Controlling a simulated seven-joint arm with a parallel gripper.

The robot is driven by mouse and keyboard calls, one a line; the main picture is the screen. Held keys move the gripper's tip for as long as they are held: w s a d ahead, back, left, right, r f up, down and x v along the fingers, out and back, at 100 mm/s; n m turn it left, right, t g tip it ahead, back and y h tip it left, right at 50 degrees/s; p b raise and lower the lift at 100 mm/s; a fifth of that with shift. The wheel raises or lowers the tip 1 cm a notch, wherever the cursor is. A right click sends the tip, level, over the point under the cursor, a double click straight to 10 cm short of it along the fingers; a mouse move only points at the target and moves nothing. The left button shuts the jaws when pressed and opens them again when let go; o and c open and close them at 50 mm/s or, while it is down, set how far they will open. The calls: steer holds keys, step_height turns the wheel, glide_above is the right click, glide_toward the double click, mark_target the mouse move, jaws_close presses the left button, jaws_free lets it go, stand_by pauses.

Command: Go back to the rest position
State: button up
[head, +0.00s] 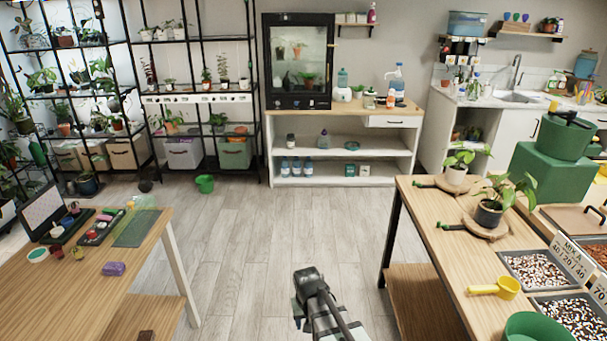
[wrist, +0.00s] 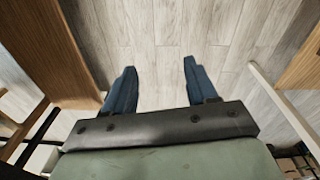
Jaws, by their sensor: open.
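My gripper shows in the wrist view (wrist: 157,82) with its two blue-grey fingers spread apart. Nothing is between them, and only the grey plank floor (wrist: 160,40) lies beyond. In the head view my arm (head: 315,295) rises from the bottom edge in the middle, over the floor between two tables. The fingers cannot be made out in the head view. My gripper touches nothing that I can see.
A wooden table (head: 60,295) with trays and small items stands left. A wooden table (head: 415,215) with potted plants, a yellow scoop (head: 497,288) and pebble trays stands right. The floor between is clear.

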steer(key=s+d+f+m, duration=0.1)
steer(key=s+d+f, duration=0.15)
steer(key=d, duration=0.55)
steer(key=s+d+f+m, duration=0.1)
steer(key=s+d, duration=0.3)
steer(key=d, duration=0.4)
steer(key=s+f+g, duration=0.3)
steer(key=s+f, duration=0.7)
steer(key=s, duration=0.4)
steer(key=s+f+g, duration=0.4)
steer(key=s+f, duration=0.6)
steer(key=s, duration=0.5)
steer(key=shift+a+g, duration=0.25)
steer(key=shift+g, duration=0.05)
steer(key=shift+f, duration=0.1)
